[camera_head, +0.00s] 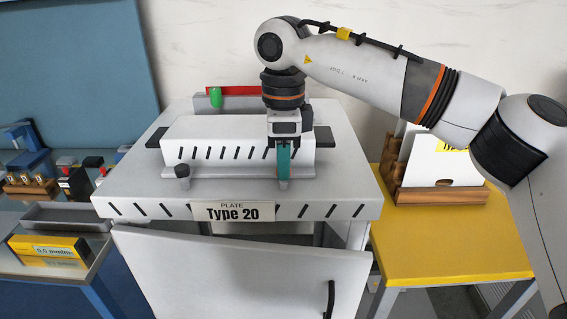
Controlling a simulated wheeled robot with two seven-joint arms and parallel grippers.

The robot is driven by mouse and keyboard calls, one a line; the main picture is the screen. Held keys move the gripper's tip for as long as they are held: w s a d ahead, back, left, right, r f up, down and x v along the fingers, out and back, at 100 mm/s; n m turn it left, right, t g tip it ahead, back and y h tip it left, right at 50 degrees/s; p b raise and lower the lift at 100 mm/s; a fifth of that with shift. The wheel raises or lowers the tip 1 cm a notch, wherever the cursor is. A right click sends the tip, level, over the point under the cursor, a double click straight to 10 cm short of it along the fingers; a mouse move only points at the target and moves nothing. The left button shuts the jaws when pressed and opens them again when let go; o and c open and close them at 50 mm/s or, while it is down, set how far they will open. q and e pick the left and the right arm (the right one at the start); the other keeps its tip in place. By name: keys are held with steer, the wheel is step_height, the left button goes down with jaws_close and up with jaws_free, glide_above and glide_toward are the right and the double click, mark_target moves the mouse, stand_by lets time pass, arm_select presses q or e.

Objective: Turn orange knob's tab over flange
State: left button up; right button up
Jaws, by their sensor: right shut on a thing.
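A white boxy unit (210,143) with a row of dark slots stands on the white table (130,172). A pale flange (228,171) runs along its front foot. My right gripper (284,178) points down at the right front of this flange, its teal fingers shut. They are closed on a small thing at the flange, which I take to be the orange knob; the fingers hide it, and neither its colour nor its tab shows. A dark knob (182,172) stands at the left front of the flange, free of any gripper. My left gripper is not in view.
A sign (233,212) reading "Type 20" is on the table's front edge. A red bar with a green piece (216,97) is behind the unit. A yellow table (450,250) with a wooden rack (440,194) stands right; a cluttered bench is left.

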steer(key=shift+m+b, duration=0.35)
steer(key=shift+m, duration=1.15)
steer(key=o, duration=1)
step_height(320, 180, up, 12)
